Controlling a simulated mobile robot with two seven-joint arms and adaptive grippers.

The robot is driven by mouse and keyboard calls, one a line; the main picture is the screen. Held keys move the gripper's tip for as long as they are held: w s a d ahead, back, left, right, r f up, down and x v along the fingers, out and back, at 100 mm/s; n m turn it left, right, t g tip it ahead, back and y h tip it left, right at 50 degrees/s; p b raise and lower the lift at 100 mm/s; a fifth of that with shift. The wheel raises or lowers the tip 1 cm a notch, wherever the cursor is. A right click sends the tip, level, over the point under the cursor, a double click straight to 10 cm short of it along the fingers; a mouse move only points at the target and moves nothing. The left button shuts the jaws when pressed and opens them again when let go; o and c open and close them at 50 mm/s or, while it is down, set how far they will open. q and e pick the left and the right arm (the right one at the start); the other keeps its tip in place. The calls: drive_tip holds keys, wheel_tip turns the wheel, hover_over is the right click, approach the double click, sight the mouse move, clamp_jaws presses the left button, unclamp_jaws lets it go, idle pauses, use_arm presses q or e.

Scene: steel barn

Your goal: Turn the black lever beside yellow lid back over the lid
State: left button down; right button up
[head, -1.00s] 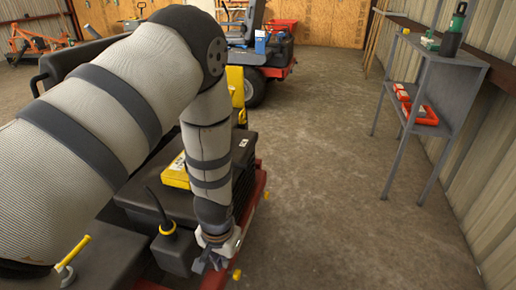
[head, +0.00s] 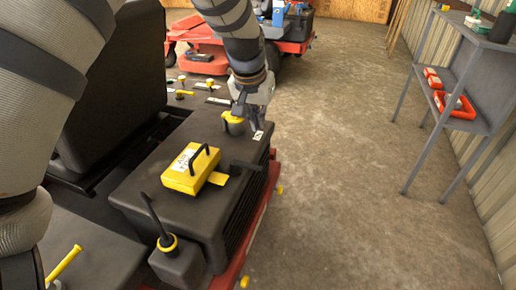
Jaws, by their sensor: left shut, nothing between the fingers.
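My left gripper (head: 249,114) points down at the rear right corner of the black machine cover (head: 150,195). It is shut and empty, just above or against a round yellow lid (head: 233,126); I cannot tell whether they touch. A short black lever (head: 245,166) sticks out to the right at the cover's edge, nearer to me than this lid and apart from the gripper. A yellow box (head: 190,174) with a black handle lies left of the lever. My right gripper is not in view.
A black stick (head: 154,216) rises from a yellow ring at the front corner. A black seat (head: 112,85) stands at left. A grey shelf stand (head: 455,60) with red items is at right. The concrete floor (head: 335,170) between is clear.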

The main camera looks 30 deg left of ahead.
use_arm(q)
wheel_tip(320, 180, down, 10)
drive_tip(key=shift+s+f, duration=0.15)
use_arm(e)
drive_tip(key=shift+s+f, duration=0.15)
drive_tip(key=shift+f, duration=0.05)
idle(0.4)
